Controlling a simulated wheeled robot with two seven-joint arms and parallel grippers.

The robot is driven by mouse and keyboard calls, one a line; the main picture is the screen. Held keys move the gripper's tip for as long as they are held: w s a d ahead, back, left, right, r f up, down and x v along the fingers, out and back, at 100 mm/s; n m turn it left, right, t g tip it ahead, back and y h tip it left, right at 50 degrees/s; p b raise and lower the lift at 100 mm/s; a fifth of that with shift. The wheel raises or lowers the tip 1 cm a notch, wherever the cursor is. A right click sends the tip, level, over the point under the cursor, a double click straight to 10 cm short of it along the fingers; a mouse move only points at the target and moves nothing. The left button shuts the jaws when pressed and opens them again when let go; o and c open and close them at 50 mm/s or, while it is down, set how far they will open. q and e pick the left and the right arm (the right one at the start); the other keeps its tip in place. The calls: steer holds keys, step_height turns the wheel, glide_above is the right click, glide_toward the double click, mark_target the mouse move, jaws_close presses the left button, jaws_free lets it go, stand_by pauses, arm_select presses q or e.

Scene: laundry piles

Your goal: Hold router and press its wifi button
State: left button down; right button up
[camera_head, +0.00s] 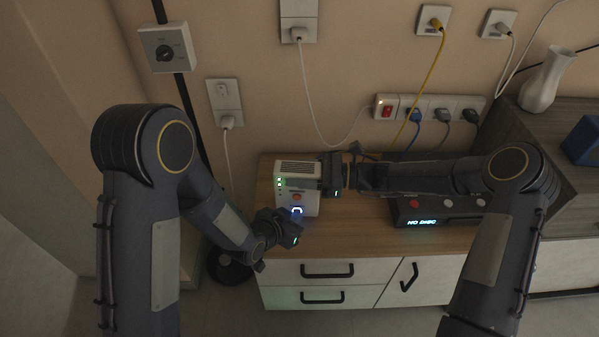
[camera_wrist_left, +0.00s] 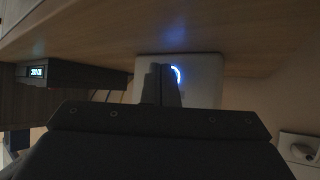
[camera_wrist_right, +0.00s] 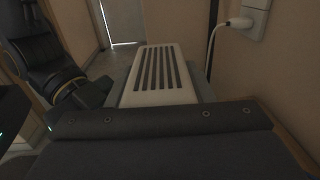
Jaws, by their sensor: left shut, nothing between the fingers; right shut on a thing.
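The white router (camera_head: 310,206) stands upright on the wooden cabinet, with a slatted top, green lights, a red mark and a glowing blue-white ring button low on its front. My right gripper (camera_head: 318,184) is shut on the router from the right side. The slatted top also shows in the right wrist view (camera_wrist_right: 160,72). My left gripper (camera_head: 291,220) is shut and empty, just in front of the lit button. In the left wrist view its closed fingertips (camera_wrist_left: 161,82) overlap the router face (camera_wrist_left: 206,88) beside the glowing ring; whether they touch is unclear.
A black box reading "NO DISC" (camera_head: 436,214) sits to the right on the cabinet top (camera_head: 345,237). A power strip (camera_head: 425,108) with several plugs is on the wall behind. A white vase (camera_head: 546,80) stands at far right. Cables hang behind the router.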

arm_select(q)
steer(key=shift+s, duration=0.5)
steer(key=shift+s, duration=0.1)
steer(key=shift+s+a, duration=0.15)
steer(key=shift+s, duration=1.3)
steer(key=shift+s+a, duration=0.15)
steer(key=shift+s, duration=1.3)
arm_select(e)
steer(key=o, duration=1.2)
steer(key=shift+o, duration=0.2)
steer(key=shift+d, duration=0.1)
steer(key=s+d, duration=0.1)
steer(key=d, duration=1)
steer(key=shift+d, duration=0.4)
